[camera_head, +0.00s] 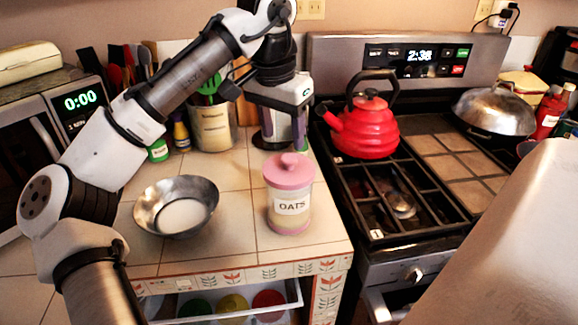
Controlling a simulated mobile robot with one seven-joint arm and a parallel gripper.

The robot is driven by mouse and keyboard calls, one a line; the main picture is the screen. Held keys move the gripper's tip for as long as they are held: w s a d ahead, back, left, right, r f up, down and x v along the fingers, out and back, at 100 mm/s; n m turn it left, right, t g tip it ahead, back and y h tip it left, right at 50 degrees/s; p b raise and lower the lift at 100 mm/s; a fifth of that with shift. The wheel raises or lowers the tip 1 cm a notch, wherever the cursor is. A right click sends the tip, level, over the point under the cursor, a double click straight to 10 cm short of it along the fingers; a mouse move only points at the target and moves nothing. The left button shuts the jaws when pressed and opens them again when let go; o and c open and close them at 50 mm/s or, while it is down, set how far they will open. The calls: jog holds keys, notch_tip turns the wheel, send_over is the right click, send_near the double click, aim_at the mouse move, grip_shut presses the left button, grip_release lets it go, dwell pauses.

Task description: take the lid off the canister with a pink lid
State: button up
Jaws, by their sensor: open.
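The canister (290,218) is clear with an "OATS" label and pale contents. It stands upright on the tiled counter near its right edge. Its pink lid (289,172), with a round knob on top, sits on the canister. My gripper (284,148) hangs from the arm above and behind the lid, pointing down. Its fingers are apart with nothing seen between them. It looks clear of the lid, though the exact gap in depth is hard to tell.
A metal bowl (176,206) with white contents stands left of the canister. A red kettle (364,124) sits on the stove at the right. A utensil crock (212,128) and small bottles stand behind. An open drawer (225,304) shows below the counter.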

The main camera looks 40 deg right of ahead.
aim_at(289, 158)
jog(key=shift+s+d+f+p, duration=0.1)
jog(key=shift+d+f+p, duration=0.1)
jog(key=shift+f, duration=0.7)
jog(key=shift+s+d+f+p, duration=0.1)
jog(key=shift+d+f+p, duration=0.1)
jog(key=shift+f, duration=0.65)
jog(key=shift+s+d+f+p, duration=0.1)
jog(key=shift+f+p, duration=0.1)
jog(key=shift+f, duration=0.7)
jog(key=c, duration=1)
jog(key=shift+c, duration=0.2)
jog(key=shift+r, duration=0.1)
notch_tip(289, 158, up, 28)
jog(key=p, duration=0.6)
jog(key=shift+p, duration=0.35)
